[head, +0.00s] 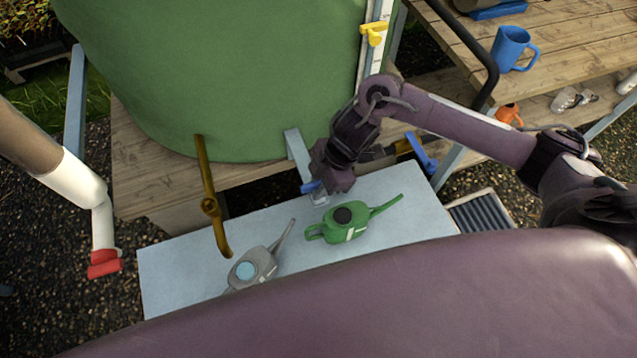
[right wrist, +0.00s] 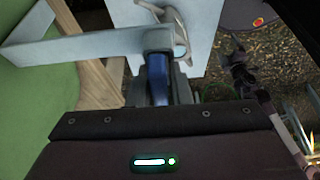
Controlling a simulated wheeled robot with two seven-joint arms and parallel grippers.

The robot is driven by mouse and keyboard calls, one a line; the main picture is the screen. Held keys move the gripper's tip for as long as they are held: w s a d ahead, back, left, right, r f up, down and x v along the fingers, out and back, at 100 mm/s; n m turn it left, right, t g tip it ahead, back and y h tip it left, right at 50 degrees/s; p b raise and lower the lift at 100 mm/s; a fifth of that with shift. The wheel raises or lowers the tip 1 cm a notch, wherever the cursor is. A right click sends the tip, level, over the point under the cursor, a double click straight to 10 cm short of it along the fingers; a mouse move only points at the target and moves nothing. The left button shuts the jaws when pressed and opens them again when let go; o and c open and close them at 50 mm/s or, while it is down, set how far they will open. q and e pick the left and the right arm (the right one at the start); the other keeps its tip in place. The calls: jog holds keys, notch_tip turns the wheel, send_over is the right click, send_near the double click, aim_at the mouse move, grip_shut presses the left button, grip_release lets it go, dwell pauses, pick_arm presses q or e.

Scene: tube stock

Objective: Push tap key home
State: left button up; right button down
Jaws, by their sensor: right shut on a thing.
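A blue tap key (head: 310,187) shows at my right gripper (head: 322,190), just above the pale bench. In the right wrist view the blue key (right wrist: 157,75) stands between the dark fingers of my right gripper (right wrist: 160,95), which is shut on it. The key's far end meets a grey collar (right wrist: 158,40) on a pale grey arm, the tap (right wrist: 90,46). In the head view the tap (head: 297,150) comes out in front of the green tank. How far the key sits in the collar is hidden. My left gripper is not in view.
A green watering can (head: 345,222) and a grey one (head: 252,268) stand on the pale blue bench (head: 185,262). A bronze pipe (head: 208,205) hangs left of the tap. The large green tank (head: 220,70) rises behind. A blue mug (head: 511,47) stands on wooden shelving at right.

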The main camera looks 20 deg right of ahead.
jog(key=shift+s+f, duration=0.3)
jog(key=c, duration=1.3)
grip_release()
jog(key=shift+w, duration=0.1)
jog(key=shift+o, duration=0.2)
jog(key=v, duration=0.5)
jog(key=w+v, duration=0.1)
jog(key=v, duration=0.2)
jog(key=shift+r, duration=0.2)
jog(key=shift+a, duration=0.1)
